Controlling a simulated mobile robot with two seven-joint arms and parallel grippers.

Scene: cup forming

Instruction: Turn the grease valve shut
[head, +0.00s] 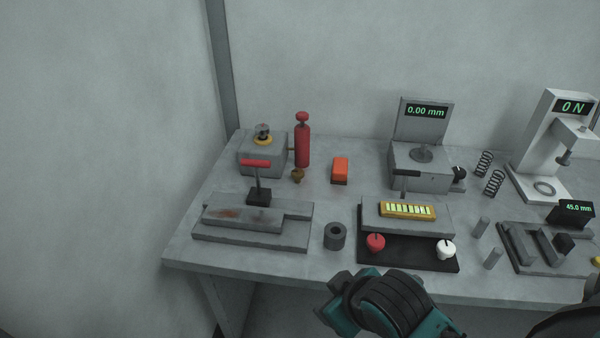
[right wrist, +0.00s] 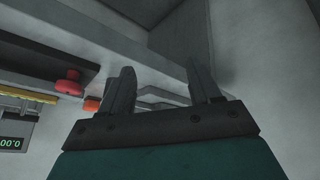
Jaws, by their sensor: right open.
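A red T-shaped handle (head: 256,163) stands upright on a small black block (head: 259,196) at the left of the bench. Behind it a red cylinder (head: 302,145) stands beside a grey block (head: 263,155) with a yellow ring. A small brass fitting (head: 297,175) sits at the cylinder's foot. I cannot tell for sure which of these is the grease valve. My right gripper (right wrist: 160,66) is open and empty, near the bench's front edge in the right wrist view. My teal and black arm shows at the bottom of the head view. My left gripper is not in view.
A grey slide plate (head: 215,235), a dark ring (head: 335,236), a red knob (head: 376,242) and a white knob (head: 446,249) lie along the front. An orange block (head: 340,169) and gauge stand (head: 420,170) are behind. The right side is crowded; bench around the orange block is clear.

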